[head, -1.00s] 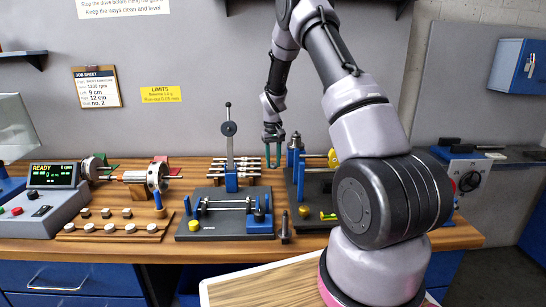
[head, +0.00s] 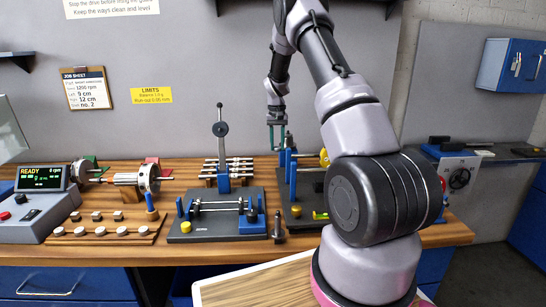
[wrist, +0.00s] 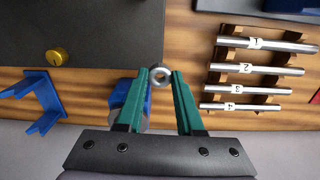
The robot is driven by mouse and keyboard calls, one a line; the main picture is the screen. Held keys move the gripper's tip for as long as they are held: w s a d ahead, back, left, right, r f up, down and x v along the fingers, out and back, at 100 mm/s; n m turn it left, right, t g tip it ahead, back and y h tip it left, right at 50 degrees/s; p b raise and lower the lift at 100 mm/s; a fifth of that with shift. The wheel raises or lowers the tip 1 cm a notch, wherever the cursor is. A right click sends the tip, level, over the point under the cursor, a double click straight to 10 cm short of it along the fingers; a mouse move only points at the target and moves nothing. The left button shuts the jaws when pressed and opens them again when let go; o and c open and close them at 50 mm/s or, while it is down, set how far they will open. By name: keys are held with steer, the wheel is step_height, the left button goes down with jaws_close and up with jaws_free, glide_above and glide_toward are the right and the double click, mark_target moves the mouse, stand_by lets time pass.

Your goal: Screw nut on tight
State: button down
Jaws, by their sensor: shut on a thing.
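My gripper (head: 277,146) points down at the back of the bench, beside the blue posts of the right-hand fixture (head: 300,213). In the wrist view its two green fingers close in on a small round grey ring with a dark centre, which looks like the nut (wrist: 160,76). The fingertips sit on either side of it. I cannot tell whether the nut is on a thread or free of one. A blue part (wrist: 124,93) lies just left of the left finger. In the head view the nut is too small to make out.
Numbered rods (wrist: 262,69) lie on a wooden rack right of the fingers. A blue bracket (wrist: 42,103) and a dark plate with a yellow knob (wrist: 57,56) are to the left. A lever press (head: 221,130) stands left of my gripper. Rotors and a console (head: 41,205) are further left.

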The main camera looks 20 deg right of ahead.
steer(key=w+d+r+m, duration=0.1)
steer(key=w+d+r, duration=0.2)
steer(key=w+d+r+m, duration=0.1)
steer(key=w+d+r, duration=0.2)
steer(key=w+d+r+m, duration=0.2)
steer(key=w+d+r, duration=0.1)
steer(key=w, duration=0.1)
steer(key=shift+r, duration=0.3)
steer(key=shift+f, duration=2.55)
steer(key=n, duration=0.6)
steer(key=shift+n, duration=0.4)
steer(key=n, duration=1.1)
steer(key=shift+n, duration=0.3)
